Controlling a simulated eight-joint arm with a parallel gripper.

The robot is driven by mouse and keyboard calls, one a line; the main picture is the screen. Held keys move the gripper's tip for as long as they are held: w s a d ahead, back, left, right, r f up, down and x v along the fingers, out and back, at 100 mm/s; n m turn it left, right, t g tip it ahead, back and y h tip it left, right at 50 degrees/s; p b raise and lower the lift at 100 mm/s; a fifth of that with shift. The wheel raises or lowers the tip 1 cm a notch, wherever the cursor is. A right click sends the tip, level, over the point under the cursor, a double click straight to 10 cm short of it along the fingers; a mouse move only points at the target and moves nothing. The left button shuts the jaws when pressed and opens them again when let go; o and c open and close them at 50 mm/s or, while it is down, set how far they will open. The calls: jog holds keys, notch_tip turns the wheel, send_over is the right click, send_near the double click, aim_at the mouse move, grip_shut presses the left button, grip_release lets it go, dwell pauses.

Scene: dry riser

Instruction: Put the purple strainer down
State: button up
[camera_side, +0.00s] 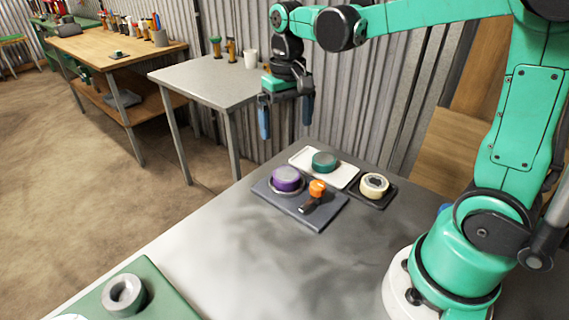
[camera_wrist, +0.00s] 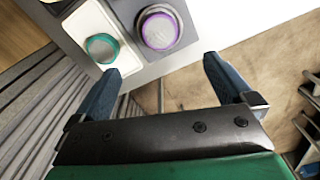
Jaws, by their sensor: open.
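The purple strainer (camera_side: 286,179) sits on a dark grey tray (camera_side: 322,215) on the table, with a pale ring showing around its base. In the wrist view the purple strainer (camera_wrist: 159,29) shows from above as a grey disc with a purple rim, beyond the fingertips. My gripper (camera_side: 286,117) is open and empty, with its two blue fingers apart. It is above the table's back edge, up from the strainer and apart from it. In the wrist view my gripper (camera_wrist: 163,75) has nothing between its fingers.
An orange-topped object (camera_side: 317,188) stands on the tray beside the strainer. A green round piece (camera_side: 324,161) rests on a white tray (camera_side: 301,158), and a cream ring (camera_side: 374,185) on a black tray. A grey ring (camera_side: 124,294) lies on a green board. The table's middle is clear.

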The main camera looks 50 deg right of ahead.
jog(key=s+a+n+t, duration=0.3)
jog(key=s+a+t, duration=0.2)
jog(key=s+t, duration=0.1)
jog(key=shift+s+f+n+t, duration=0.2)
jog(key=shift+n+t, duration=0.1)
jog(key=shift+t, duration=0.3)
dwell(0.3)
